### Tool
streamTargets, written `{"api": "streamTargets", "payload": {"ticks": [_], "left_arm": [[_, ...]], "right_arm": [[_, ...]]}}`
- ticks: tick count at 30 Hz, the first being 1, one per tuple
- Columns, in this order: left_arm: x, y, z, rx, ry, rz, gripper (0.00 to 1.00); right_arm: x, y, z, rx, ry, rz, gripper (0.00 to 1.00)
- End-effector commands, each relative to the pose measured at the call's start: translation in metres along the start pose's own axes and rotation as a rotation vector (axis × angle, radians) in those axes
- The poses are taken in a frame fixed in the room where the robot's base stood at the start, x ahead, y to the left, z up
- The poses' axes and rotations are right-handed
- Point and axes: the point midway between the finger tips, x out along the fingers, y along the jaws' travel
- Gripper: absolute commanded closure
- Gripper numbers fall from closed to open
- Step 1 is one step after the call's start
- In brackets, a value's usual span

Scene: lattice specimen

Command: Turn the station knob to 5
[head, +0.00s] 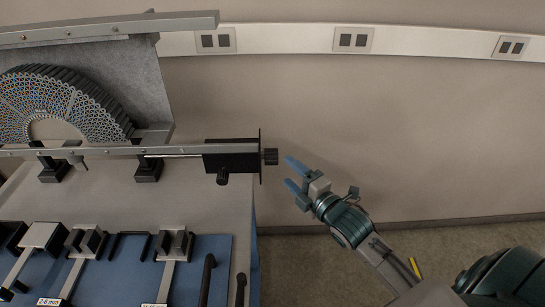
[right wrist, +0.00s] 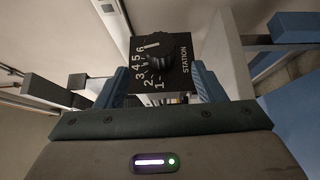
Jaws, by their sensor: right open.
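The station knob (head: 271,156) is a small black knob on the right end of a black box on the rail in the head view. In the right wrist view the knob (right wrist: 156,62) sits on a black dial plate (right wrist: 181,80) marked STATION, with numbers 1 to 6. A white mark shows by the knob near the 6; its exact setting is hard to read. My right gripper (head: 289,172) is open and empty, its blue fingers just right of the knob and apart from it. In the right wrist view the fingers (right wrist: 160,84) stand either side of the dial. My left gripper is not in view.
A metal rail (head: 100,151) carries the black box (head: 230,160) at the bench's right edge. A curved tube lattice (head: 60,100) stands at the left. Fixtures lie on a blue mat (head: 215,250). The space right of the bench is open before the wall.

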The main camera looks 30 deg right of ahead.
Motion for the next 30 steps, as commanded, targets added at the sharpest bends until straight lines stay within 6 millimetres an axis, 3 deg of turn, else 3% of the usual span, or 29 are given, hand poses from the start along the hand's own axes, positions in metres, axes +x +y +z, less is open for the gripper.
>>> {"api": "streamTargets", "payload": {"ticks": [12,18,26,27,30], "left_arm": [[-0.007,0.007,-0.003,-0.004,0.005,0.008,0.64],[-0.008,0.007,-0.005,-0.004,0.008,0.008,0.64],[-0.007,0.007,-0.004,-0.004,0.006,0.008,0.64],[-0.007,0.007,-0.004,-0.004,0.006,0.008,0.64],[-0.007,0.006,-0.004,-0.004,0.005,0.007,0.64]], "right_arm": [[0.071,0.002,0.0,0.004,-0.001,0.002,0.37],[0.085,0.001,0.0,0.003,0.001,0.001,0.37],[0.086,0.0,0.0,0.002,0.001,-0.001,0.37],[0.086,0.0,0.0,0.002,0.001,-0.001,0.39],[0.086,0.0,0.0,0.002,0.001,0.0,0.59]]}}
